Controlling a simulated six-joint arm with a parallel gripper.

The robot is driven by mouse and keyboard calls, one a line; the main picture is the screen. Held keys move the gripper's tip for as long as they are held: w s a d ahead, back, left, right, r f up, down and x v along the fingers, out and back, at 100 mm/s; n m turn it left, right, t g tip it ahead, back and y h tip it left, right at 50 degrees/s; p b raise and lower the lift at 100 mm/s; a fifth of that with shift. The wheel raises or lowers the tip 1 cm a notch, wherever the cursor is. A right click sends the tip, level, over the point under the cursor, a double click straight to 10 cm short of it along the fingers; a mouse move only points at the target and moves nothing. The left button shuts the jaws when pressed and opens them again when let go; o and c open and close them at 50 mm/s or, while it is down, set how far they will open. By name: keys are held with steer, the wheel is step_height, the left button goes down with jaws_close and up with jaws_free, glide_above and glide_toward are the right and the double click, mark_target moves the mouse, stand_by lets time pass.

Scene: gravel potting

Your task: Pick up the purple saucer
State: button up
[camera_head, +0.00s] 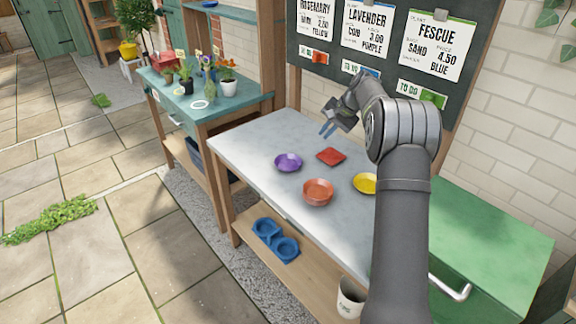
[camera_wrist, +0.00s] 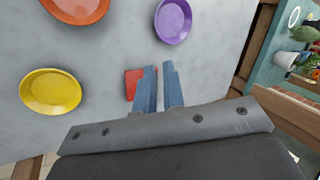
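The purple saucer (camera_head: 288,162) lies on the grey tabletop (camera_head: 258,138), left of the red square piece (camera_head: 331,156). In the wrist view the purple saucer (camera_wrist: 173,20) is near the top, beyond the fingertips. My gripper (camera_head: 327,131) is above the table's back part, apart from the saucer. In the wrist view my gripper's blue fingers (camera_wrist: 159,72) stand a small gap apart with nothing between them, and partly cover the red piece (camera_wrist: 131,82).
An orange saucer (camera_head: 318,192) and a yellow saucer (camera_head: 364,183) lie on the same table. A blue double tray (camera_head: 276,240) and a white pot (camera_head: 351,298) are on the shelf below. A teal bench (camera_head: 232,106) with potted plants stands at left.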

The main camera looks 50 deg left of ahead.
glide_toward(301, 171)
steer(key=shift+s+a, duration=0.25)
steer(key=shift+a, duration=0.6)
steer(key=shift+x, duration=3.1)
steer(key=shift+r, duration=0.1)
jaws_close()
